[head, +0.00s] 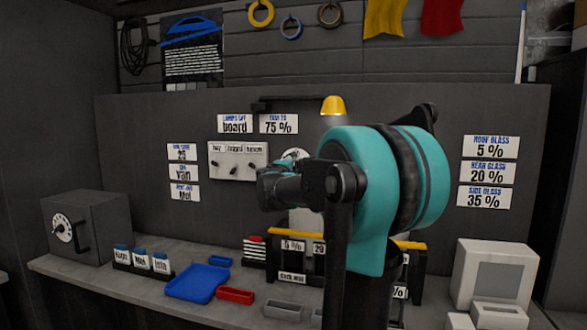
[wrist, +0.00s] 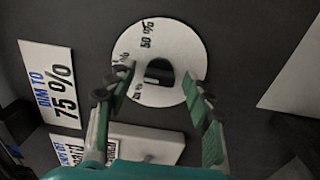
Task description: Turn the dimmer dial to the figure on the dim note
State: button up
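The dim note (head: 279,124) is a white card on the back panel reading "DIM TO 75 %". It also shows in the wrist view (wrist: 52,83), left of the dial. The dimmer dial (wrist: 180,38) is a white disc with a dark knob at its centre; "50 %" is readable near its top and other marks are partly hidden. In the head view the dial (head: 295,154) is mostly hidden behind my arm. My gripper (wrist: 160,82) is open in front of the dial, one finger to each side of the knob. I cannot tell whether the fingers reach it.
A switch plate (head: 237,160) with several small switches is mounted left of the dial. A yellow lamp (head: 333,105) hangs above. The bench below carries a blue tray (head: 198,282), a red tray (head: 235,295) and a grey safe (head: 88,227). Glass notes (head: 489,147) hang at right.

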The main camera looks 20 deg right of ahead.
jog(key=v, duration=1.2)
